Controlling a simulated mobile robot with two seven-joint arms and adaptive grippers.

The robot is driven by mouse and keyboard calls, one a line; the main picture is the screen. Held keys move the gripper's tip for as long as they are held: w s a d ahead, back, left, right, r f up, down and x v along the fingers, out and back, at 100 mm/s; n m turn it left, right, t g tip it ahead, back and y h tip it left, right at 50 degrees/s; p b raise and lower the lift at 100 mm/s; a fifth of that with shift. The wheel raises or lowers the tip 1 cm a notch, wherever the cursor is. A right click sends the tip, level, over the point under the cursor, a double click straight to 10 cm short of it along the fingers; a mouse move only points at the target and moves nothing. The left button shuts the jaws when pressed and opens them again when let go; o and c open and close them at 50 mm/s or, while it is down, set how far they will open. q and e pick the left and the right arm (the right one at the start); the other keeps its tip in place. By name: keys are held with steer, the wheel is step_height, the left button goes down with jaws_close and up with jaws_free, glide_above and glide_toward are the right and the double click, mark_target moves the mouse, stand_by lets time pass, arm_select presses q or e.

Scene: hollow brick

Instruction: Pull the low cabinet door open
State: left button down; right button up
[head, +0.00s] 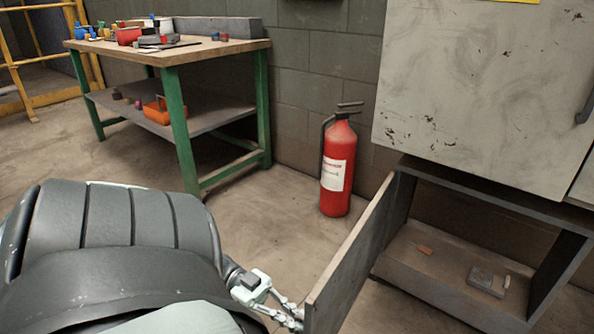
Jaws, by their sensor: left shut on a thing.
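The low cabinet door (350,262) stands open, swung out from the left side of the low cabinet (440,287). Its flat inner face and top edge show, and its free end is near the bottom of the view. My left gripper (292,313) is at that free end, on the door's left, outer side. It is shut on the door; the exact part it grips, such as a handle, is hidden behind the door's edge. My right gripper is not in view.
A red fire extinguisher (337,170) stands behind the door by the wall. A green-legged workbench (185,50) is at the back left. A large pale cabinet (480,90) hangs above.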

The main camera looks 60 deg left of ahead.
arm_select(q)
steer(key=shift+s, duration=0.1)
stand_by(0.3)
steer(key=c, duration=1.9)
jaws_free()
steer(key=shift+a, duration=0.1)
steer(key=v, duration=1.2)
